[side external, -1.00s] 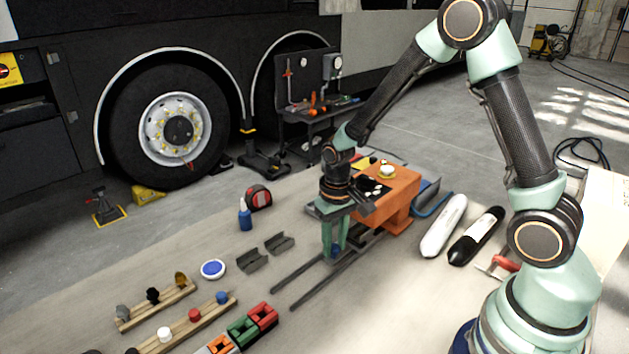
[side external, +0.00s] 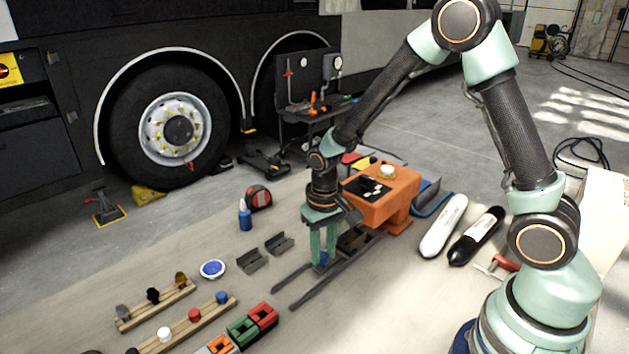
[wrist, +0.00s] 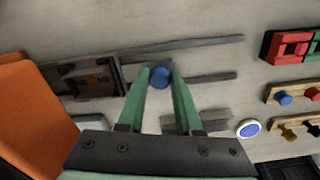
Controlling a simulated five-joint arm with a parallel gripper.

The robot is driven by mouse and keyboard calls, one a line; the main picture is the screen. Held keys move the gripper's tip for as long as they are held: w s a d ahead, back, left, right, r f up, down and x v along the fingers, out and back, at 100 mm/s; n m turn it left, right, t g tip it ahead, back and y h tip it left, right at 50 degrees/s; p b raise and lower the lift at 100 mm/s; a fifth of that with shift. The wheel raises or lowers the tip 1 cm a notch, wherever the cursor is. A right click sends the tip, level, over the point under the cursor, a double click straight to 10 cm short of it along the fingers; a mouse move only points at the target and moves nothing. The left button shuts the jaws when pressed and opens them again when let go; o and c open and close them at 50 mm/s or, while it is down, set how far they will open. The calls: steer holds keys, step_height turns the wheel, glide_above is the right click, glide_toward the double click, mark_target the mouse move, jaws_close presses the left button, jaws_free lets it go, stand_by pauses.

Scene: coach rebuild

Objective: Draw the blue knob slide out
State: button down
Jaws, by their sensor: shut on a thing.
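The blue knob (side external: 322,259) is between the green fingertips of my gripper (side external: 323,265), low over the rails. The wrist view shows the round blue knob (wrist: 159,77) gripped between the two fingers of my gripper (wrist: 160,73). The dark slide (wrist: 97,79) lies to the left of the knob, partly out of the orange housing (wrist: 30,110). In the side view the slide (side external: 352,239) shows between my gripper and the orange housing (side external: 385,208). The two dark rails (side external: 325,286) run on past the knob to the lower left.
Two dark grey brackets (side external: 265,252) and a round blue-and-white dish (side external: 213,269) lie left of the rails. Red, green and orange blocks (side external: 243,330) and wooden peg strips (side external: 187,325) are at the lower left. White and black cylinders (side external: 443,226) lie right of the housing.

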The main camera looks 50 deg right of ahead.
steer(key=a, duration=1.1)
steer(key=shift+w, duration=0.1)
steer(key=c, duration=0.6)
jaws_free()
steer(key=shift+r, duration=0.15)
step_height(320, 180, up, 12)
steer(key=shift+f, duration=0.1)
